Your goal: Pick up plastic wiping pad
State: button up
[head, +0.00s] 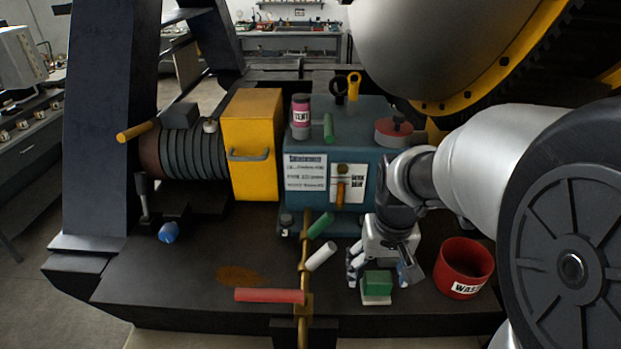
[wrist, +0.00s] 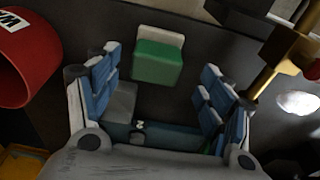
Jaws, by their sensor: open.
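The wiping pad looks like a small block with a green body and a white part along one side (head: 377,285). It lies on the dark deck in the head view, left of the red bin. It also shows in the wrist view, green and white (wrist: 158,62), unobstructed. My gripper (head: 382,268) is open, its fingers pointing down close to the pad, one to each side in the head view. In the wrist view my gripper's blue-padded fingers (wrist: 160,88) are spread wide with nothing between them, and the pad appears just beyond the gap. I see no contact.
The red bin (head: 464,268) stands close to the right of my gripper. A brass pipe (head: 304,255) with a red handle (head: 269,296) and a white cylinder (head: 321,256) is to the left. The teal box (head: 305,206) rises behind. A blue object (head: 168,232) lies far left.

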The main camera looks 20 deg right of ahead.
aim_at(379, 278)
jog(key=f, duration=0.5)
jog(key=shift+w+d+b, duration=0.15)
jog(key=shift+d+b, duration=0.15)
jog(key=shift+b, duration=0.1)
jog(key=shift+c, duration=0.3)
jog(key=c, duration=1.1)
jog(key=shift+r, duration=0.15)
jog(key=shift+c, duration=0.2)
